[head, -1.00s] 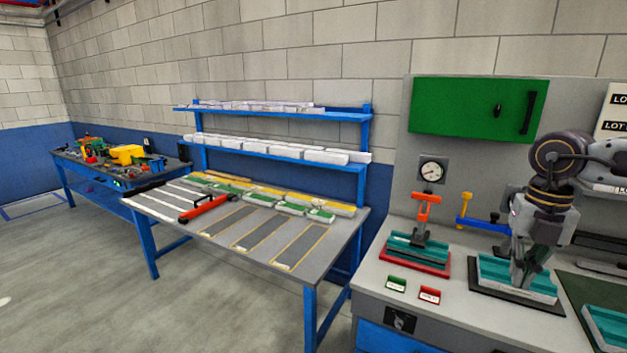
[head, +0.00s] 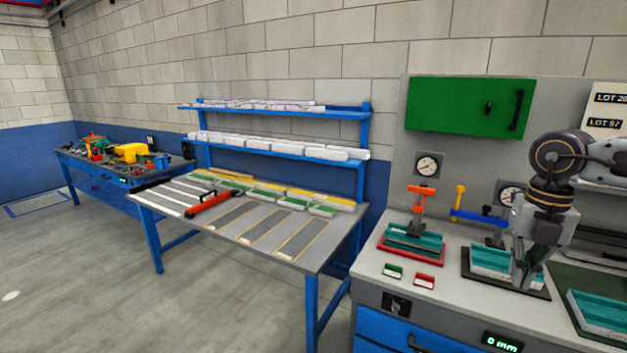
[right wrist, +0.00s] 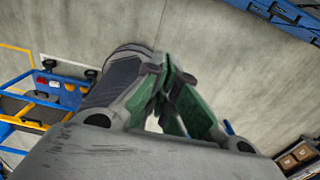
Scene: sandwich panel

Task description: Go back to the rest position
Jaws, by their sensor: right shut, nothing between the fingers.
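My right gripper (head: 522,283) hangs from the arm at the right of the head view, fingers pointing down. In that view it covers part of a teal and white block on a black plate (head: 478,279) on the grey workbench. I cannot tell from the head view how far it is from the block. In the right wrist view the gripper's fingers (right wrist: 165,88) are together with nothing between them, with grey floor behind. My left gripper is not in view.
A red fixture (head: 411,253) with an orange clamp stands left of the black plate. A green mat (head: 570,290) lies at the right. A table (head: 315,257) with strips and a red-handled tool stands left; open floor (head: 80,270) lies before it.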

